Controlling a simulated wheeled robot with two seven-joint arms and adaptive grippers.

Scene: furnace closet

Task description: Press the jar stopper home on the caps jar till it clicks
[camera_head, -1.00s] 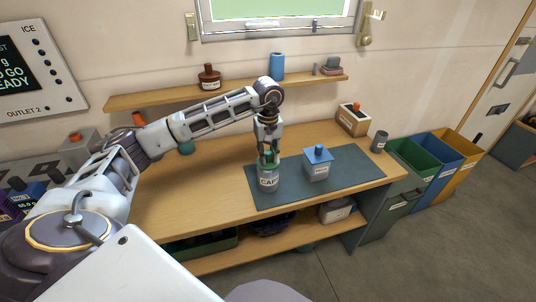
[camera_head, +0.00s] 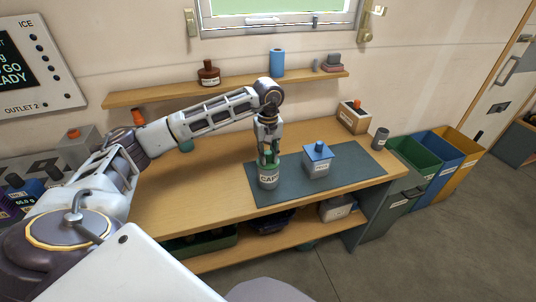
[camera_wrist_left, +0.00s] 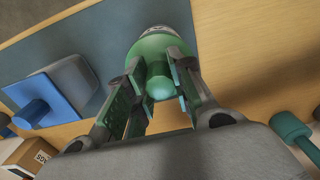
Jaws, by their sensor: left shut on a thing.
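The caps jar (camera_head: 268,181), a grey jar with a CAPS label, stands upright on the dark mat (camera_head: 352,164). A green stopper (camera_wrist_left: 155,48) with a round knob is at its mouth. My left gripper (camera_head: 269,160) points down from above the jar, its fingers shut on the stopper's knob. In the left wrist view the knob shows between the fingers (camera_wrist_left: 158,84), with a little of the jar (camera_wrist_left: 157,30) beyond. I cannot tell whether the stopper is fully seated. My right gripper is not in view.
A blue-lidded jar (camera_head: 317,164) stands right of the caps jar on the mat. A labelled box (camera_head: 353,120) and grey cup (camera_head: 380,139) stand at the bench's back right. A wall shelf (camera_head: 150,98) runs behind my arm. Bins (camera_head: 411,160) stand right of the bench.

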